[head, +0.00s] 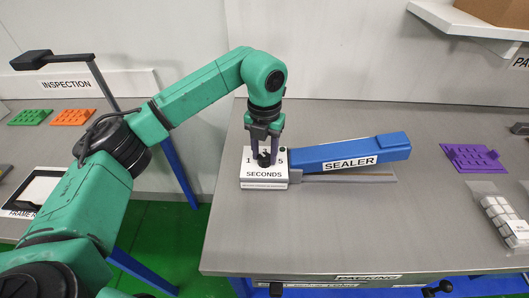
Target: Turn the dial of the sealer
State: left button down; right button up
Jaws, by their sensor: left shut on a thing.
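The sealer (350,150) lies on the grey packing table, with a long blue arm and a label reading SEALER. At its left end is a white dial box (265,183) marked SECONDS, with a 1 and a 5 showing on its top. The black dial (264,160) is on top of this box. My left gripper (264,158) points straight down over the box and is shut on the dial. The fingers hide part of the dial and some of the markings, so I cannot read its setting. My right gripper is not in view.
The grey packing table (420,225) is clear in front of the sealer. A shelf (460,22) overhangs at the upper right. An inspection table with green (30,117) and orange (73,117) trays stands left.

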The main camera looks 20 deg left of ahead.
pick_arm(q)
jog(key=shift+w+r, duration=0.15)
jog(key=shift+r, duration=0.1)
jog(key=c, duration=0.8)
grip_release()
jog(key=o, duration=0.4)
jog(key=shift+f, duration=0.15)
notch_tip(320, 180, up, 9)
jog(key=b, duration=0.1)
notch_tip(320, 180, up, 6)
jog(key=p, duration=0.1)
send_over(265, 156)
jog(key=shift+a+f, duration=0.1)
jog(key=shift+f, duration=0.1)
